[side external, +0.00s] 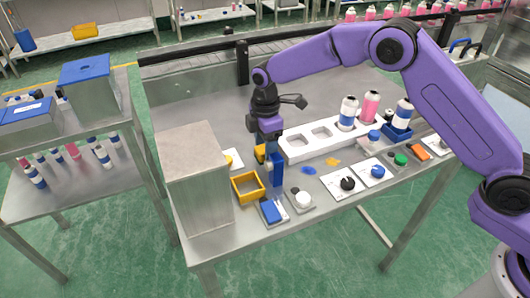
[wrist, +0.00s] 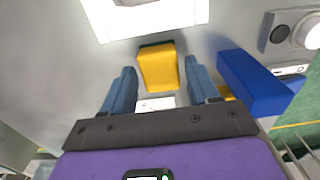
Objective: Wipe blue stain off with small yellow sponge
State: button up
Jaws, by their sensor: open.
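The small yellow sponge (side external: 260,153) stands near the left end of the white holder. In the wrist view the sponge (wrist: 158,68) lies between and slightly beyond my gripper's two blue fingertips, with gaps at both sides. My gripper (side external: 267,147) points down over it, open and empty. The blue stain (side external: 308,170) is a small patch on the table, right of the sponge and in front of the white holder. I cannot make out the stain in the wrist view.
An upright blue block (side external: 277,168) stands close beside the sponge; it also shows in the wrist view (wrist: 252,82). The white holder (side external: 293,154), yellow tray (side external: 236,187) and grey box (side external: 196,180) surround the spot. A yellow stain (side external: 333,161) lies right of the blue one.

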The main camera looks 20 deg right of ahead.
jog(key=c, duration=0.5)
jog(key=shift+c, duration=0.2)
jog(key=shift+r, duration=2.5)
jog(key=shift+o, duration=0.3)
